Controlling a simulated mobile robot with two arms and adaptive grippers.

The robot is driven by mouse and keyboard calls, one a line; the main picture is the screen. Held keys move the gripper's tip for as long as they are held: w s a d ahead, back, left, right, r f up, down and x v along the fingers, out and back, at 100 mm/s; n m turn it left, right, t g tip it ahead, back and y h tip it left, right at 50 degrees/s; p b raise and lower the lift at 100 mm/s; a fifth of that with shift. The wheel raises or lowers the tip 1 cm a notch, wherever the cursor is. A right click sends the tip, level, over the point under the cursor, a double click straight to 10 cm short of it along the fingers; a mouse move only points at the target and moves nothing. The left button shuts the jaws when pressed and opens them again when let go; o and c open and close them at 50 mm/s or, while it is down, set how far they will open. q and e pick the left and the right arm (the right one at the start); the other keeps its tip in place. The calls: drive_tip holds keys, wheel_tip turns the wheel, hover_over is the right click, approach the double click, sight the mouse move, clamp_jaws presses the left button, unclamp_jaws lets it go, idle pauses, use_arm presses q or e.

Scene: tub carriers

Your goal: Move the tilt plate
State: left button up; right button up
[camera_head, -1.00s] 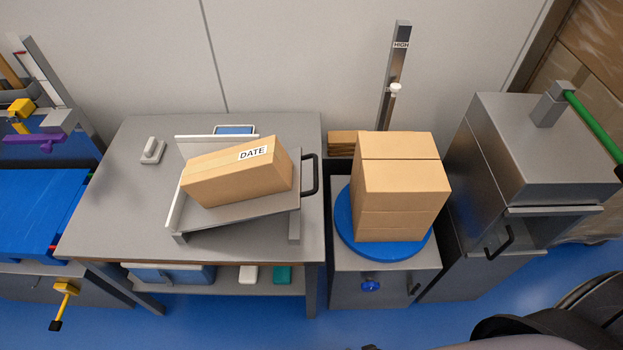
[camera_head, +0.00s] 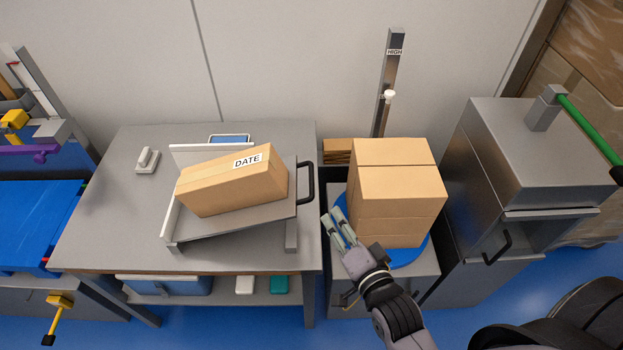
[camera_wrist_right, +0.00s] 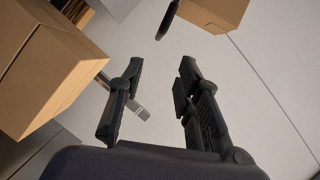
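The grey tilt plate (camera_head: 225,222) rests tilted on the steel table, its right side higher than its left. A white wall runs along its left and back edges, and a black handle (camera_head: 306,183) is on its right edge. A carton labelled DATE (camera_head: 230,182) lies on the plate. My right gripper (camera_head: 336,222) is in front of the carton stack, below and right of the handle and apart from it. In the right wrist view, its fingers (camera_wrist_right: 161,72) are spread with nothing between them. A dark curved bar (camera_wrist_right: 167,20) shows beyond the fingertips. My left gripper is not in view.
Stacked cartons (camera_head: 398,180) on a blue turntable (camera_head: 412,257) stand close to my right gripper. A post marked HIGH (camera_head: 389,75) rises behind. A steel cabinet (camera_head: 530,150) is at the right. The table's left part (camera_head: 110,215) is mostly bare, except for a small grey device (camera_head: 147,160).

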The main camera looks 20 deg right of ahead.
sight(312, 178)
drive_tip(key=p+x, duration=0.2)
drive_tip(key=x, duration=1.5)
drive_tip(key=shift+w, duration=0.15)
clamp_jaws()
